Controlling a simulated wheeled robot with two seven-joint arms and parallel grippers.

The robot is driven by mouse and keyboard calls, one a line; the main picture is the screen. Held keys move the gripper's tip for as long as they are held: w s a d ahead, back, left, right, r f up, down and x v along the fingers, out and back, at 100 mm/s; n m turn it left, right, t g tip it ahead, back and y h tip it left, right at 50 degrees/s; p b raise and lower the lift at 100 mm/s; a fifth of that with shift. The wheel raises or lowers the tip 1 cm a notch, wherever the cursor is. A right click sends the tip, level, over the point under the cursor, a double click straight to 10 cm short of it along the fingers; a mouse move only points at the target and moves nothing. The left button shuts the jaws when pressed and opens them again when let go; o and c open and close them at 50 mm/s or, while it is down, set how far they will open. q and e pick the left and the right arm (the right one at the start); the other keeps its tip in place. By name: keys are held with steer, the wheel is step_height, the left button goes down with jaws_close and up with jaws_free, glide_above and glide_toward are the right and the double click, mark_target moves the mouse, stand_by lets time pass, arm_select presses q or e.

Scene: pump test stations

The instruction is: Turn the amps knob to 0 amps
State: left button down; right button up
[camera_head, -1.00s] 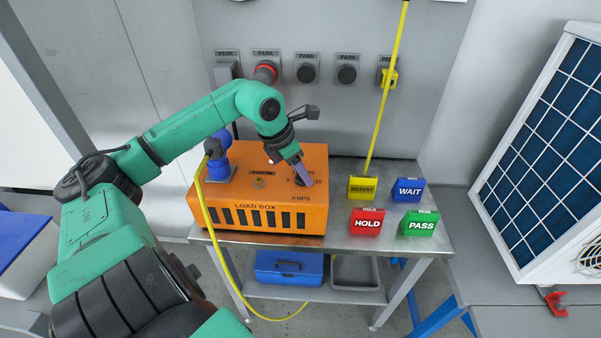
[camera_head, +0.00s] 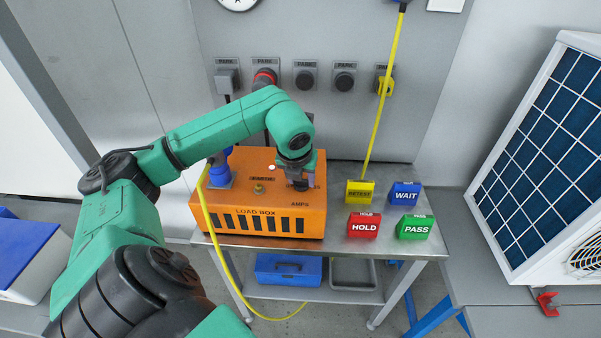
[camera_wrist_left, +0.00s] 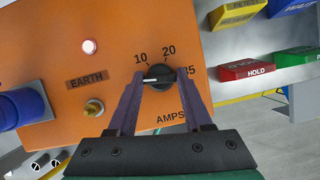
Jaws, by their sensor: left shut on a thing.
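The orange load box (camera_head: 262,222) stands on the metal table in the head view. Its black amps knob (camera_wrist_left: 158,77) shows in the left wrist view, with the numbers 10, 20 and 35 around its far side and AMPS printed below. The knob's white pointer line points left in that view, below the 10, toward the left finger. My left gripper (camera_wrist_left: 160,84) is shut on the knob, one purple finger on each side. In the head view the left gripper (camera_head: 301,184) points down at the box's right part and hides the knob. No 0 mark can be seen. My right gripper is out of view.
Left of the knob are a lit button (camera_wrist_left: 89,46), the EARTH label and a brass post (camera_wrist_left: 94,108). A blue plug (camera_head: 219,172) with a yellow cable sits on the box's left. Coloured blocks, including HOLD (camera_head: 364,225) and PASS (camera_head: 415,227), stand to the right.

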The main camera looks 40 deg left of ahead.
arm_select(q)
steer(key=shift+w+r+n+y, duration=0.1)
steer(key=shift+n+y, duration=0.3)
steer(key=shift+n, duration=0.5)
steer(key=shift+c, duration=1.6)
jaws_free()
steer(key=shift+s+d+r, duration=0.2)
steer(key=shift+r, duration=0.3)
steer(key=p+v, duration=0.2)
steer(key=v, duration=1.1)
steer(key=shift+r, duration=0.3)
